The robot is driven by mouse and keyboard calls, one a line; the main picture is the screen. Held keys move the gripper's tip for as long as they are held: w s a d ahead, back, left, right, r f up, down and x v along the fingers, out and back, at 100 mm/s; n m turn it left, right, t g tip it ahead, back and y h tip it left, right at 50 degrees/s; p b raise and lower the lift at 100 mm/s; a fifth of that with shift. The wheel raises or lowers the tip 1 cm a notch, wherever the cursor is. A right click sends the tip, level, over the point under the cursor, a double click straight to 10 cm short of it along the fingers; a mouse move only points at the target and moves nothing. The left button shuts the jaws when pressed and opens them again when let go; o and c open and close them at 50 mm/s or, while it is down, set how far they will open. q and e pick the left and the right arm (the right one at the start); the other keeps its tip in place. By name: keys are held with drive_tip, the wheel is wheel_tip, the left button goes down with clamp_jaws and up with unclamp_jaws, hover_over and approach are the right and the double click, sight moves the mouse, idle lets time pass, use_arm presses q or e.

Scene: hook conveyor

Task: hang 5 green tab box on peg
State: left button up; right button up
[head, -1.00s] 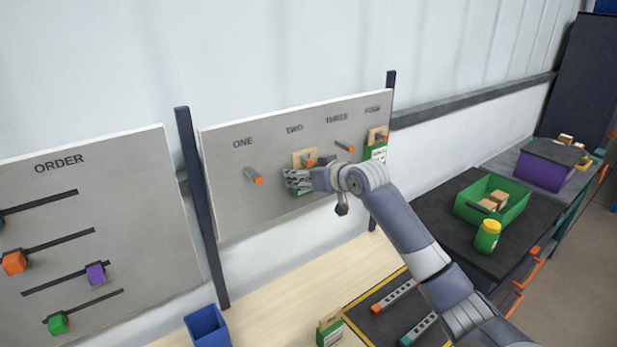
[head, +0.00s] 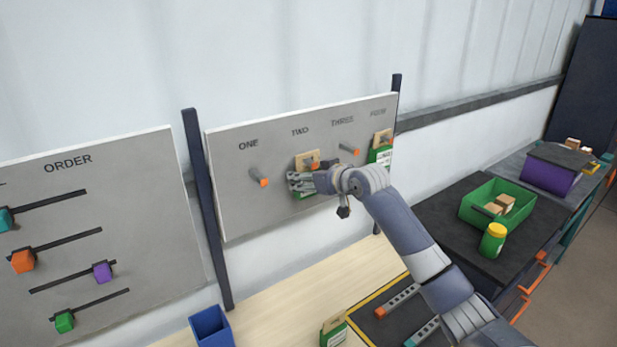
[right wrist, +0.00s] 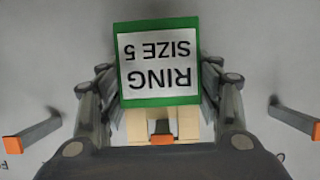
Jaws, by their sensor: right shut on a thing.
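My right gripper (head: 300,182) is shut on a green box with a cream tab, in front of the peg under TWO. In the right wrist view the green box (right wrist: 158,28) sits between the fingers, its white label reading RING SIZE 5 upside down. Its cream tab (head: 305,158) is at peg TWO (head: 314,165), whose orange tip shows in front of the tab. Another green tab box (head: 381,156) hangs at the rightmost peg. A third green tab box (head: 334,334) stands on the table. My left gripper is out of view.
Peg ONE (head: 259,178) and peg THREE (head: 350,149) are bare. An ORDER board (head: 140,220) with colored sliders stands at left. A blue bin (head: 210,328), a dark mat (head: 385,325), a green crate (head: 468,212) and a yellow-lidded jar (head: 493,240) are lower down.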

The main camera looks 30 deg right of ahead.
drive_tip(key=o, duration=1)
drive_tip(key=shift+f, duration=0.15)
drive_tip(key=shift+o, duration=0.8)
drive_tip(key=shift+w+f, duration=0.1)
drive_tip(key=shift+w, duration=0.2)
drive_tip(key=shift+s, duration=0.15)
drive_tip(key=v, duration=1.1)
drive_tip(key=shift+s+r, duration=0.2)
drive_tip(key=shift+s, duration=0.1)
